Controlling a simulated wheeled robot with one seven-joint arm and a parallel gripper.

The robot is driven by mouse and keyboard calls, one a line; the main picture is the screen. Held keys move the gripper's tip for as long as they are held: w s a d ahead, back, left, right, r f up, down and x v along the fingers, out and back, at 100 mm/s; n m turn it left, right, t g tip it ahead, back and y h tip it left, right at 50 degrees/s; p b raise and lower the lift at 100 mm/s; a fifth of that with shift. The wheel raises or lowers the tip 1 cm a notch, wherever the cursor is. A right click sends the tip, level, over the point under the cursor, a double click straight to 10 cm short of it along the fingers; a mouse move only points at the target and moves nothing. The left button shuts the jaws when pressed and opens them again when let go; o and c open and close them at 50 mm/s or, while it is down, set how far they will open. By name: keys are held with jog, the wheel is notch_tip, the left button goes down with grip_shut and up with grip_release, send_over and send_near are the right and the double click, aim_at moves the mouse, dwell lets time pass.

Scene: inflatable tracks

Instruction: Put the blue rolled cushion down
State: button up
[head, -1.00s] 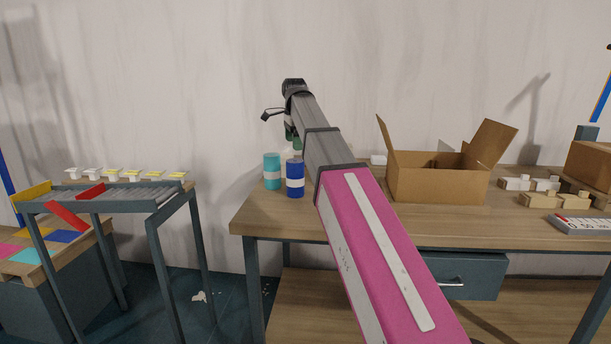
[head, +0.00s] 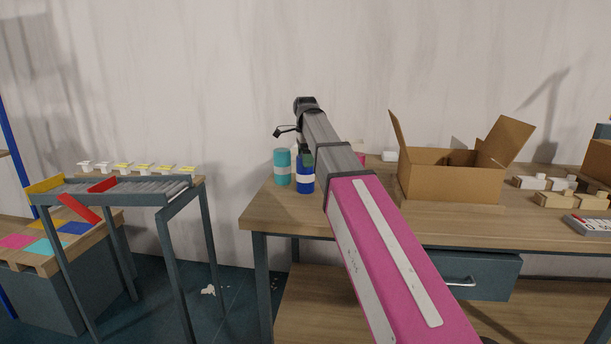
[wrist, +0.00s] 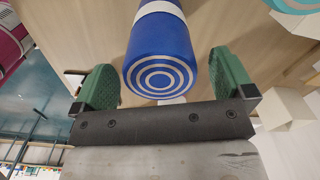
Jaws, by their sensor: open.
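The blue rolled cushion (head: 305,180) with a white band stands upright near the left end of the wooden table (head: 262,212). In the wrist view the cushion (wrist: 165,45) shows its end of blue and white rings. My gripper (wrist: 165,80) is open there, with one green finger on each side of the cushion and a visible gap at each. In the head view my gripper (head: 306,153) is at the top of the cushion, partly hidden by my arm.
A teal rolled cushion (head: 282,167) stands close to the left of the blue one. A pink item (head: 361,159) shows behind my arm. An open cardboard box (head: 450,182) stands to the right. A roller track (head: 120,191) is at the left, apart from the table.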

notch_tip(320, 180, down, 2)
jog(key=shift+f, duration=0.1)
jog(key=c, duration=1.4)
